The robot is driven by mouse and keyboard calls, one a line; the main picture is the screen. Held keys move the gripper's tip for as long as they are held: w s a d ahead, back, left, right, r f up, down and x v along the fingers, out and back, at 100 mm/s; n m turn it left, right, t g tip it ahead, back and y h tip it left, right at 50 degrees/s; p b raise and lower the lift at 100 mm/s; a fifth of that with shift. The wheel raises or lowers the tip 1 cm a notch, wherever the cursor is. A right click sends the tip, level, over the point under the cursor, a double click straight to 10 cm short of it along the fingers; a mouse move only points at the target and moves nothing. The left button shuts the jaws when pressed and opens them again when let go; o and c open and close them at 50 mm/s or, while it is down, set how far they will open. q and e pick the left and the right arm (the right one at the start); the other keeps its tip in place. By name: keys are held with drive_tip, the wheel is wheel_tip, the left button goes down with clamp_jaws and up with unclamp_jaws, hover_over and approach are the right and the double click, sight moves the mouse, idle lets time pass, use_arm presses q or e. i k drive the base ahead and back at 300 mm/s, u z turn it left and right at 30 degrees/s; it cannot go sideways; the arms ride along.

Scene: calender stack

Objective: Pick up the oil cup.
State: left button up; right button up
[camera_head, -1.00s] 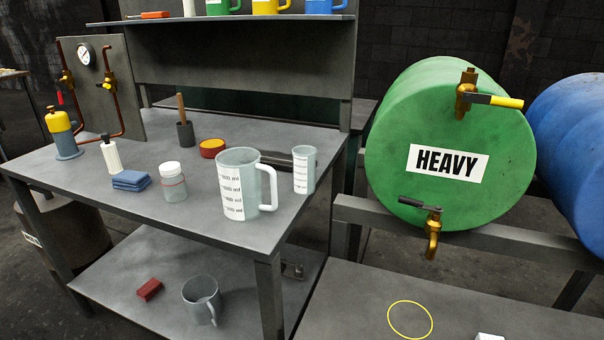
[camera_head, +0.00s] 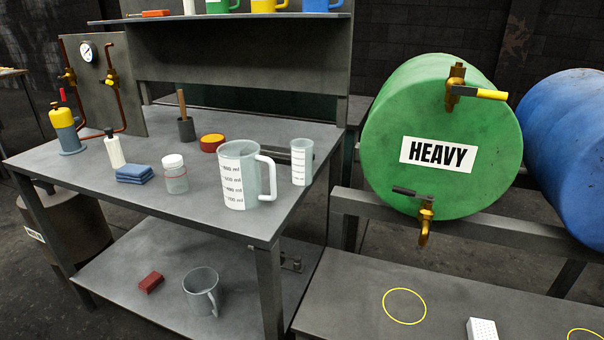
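No label in view marks an oil cup, so I cannot tell which vessel it is. A large clear measuring jug (camera_head: 236,178) with a white handle stands upright near the bench's front right. A smaller graduated cup (camera_head: 301,163) stands upright just right of it. A grey mug (camera_head: 201,290) stands on the lower shelf. Several coloured jugs, including a yellow jug (camera_head: 263,5) and a blue jug (camera_head: 317,5), stand on the upper shelf, cut off by the top edge. Neither gripper is in view.
The metal bench (camera_head: 215,217) also holds a lidded jar (camera_head: 174,175), blue cloths (camera_head: 134,174), a white bottle (camera_head: 114,150) and a red-yellow tin (camera_head: 212,143). A green drum (camera_head: 420,115) with taps lies at right, above a low table with a yellow ring (camera_head: 404,306) and white block (camera_head: 482,329).

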sight(301, 148)
drive_tip(key=k, duration=1.1)
drive_tip(key=u, duration=0.75)
drive_tip(key=i, duration=1.8)
drive_tip(key=z, duration=0.6)
